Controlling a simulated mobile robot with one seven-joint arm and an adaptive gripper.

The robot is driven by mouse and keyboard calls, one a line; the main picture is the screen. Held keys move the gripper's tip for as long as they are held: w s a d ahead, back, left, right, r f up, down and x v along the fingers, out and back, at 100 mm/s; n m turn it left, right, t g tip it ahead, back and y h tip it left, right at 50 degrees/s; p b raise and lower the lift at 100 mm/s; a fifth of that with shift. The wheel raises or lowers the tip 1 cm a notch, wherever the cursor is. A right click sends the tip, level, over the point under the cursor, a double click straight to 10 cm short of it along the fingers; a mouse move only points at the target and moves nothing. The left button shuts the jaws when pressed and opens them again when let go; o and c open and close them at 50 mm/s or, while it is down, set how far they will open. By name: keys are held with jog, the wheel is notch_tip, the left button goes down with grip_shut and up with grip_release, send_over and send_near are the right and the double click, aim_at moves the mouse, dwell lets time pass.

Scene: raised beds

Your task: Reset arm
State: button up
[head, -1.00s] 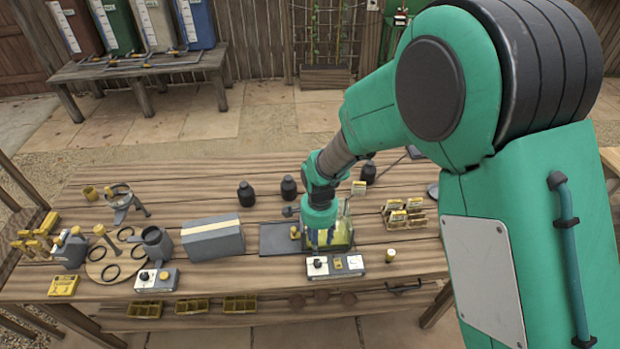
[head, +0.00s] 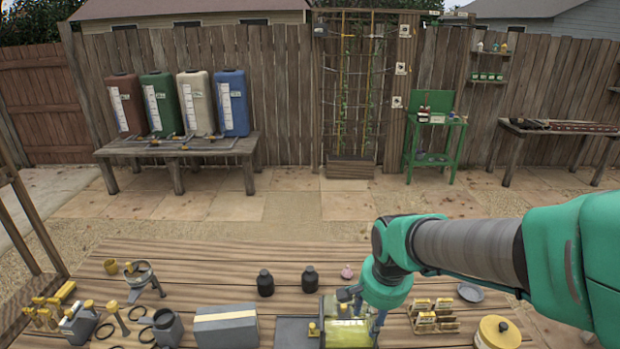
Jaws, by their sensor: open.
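My gripper (head: 362,306) is at the front right of the wooden table in the head view. Its fingers are spread, and nothing shows between them. It is over or in front of a clear container with yellow-green contents (head: 346,334); I cannot tell whether they touch. My green and grey arm reaches in from the right edge and hides part of the table.
Two black bottles (head: 265,284) stand left of the gripper. A grey box (head: 226,326) is farther left. A rack of small yellow-labelled packets (head: 434,318) and a yellow-lidded tub (head: 497,332) are to the right. The table's back left (head: 200,262) is mostly clear.

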jog(key=s+d+r+n+t, duration=0.1)
jog(key=s+d+r+n, duration=0.2)
jog(key=s+r, duration=0.3)
jog(key=s+d+r+n+t+b, duration=0.1)
jog(key=s+d+r+n+t, duration=0.1)
jog(key=s+r, duration=0.4)
jog(key=s+d+n, duration=0.1)
jog(key=s, duration=0.4)
jog(key=shift+s+d+r, duration=0.2)
jog(key=shift+d+r, duration=0.1)
jog(key=shift+r, duration=0.1)
dwell(2.2)
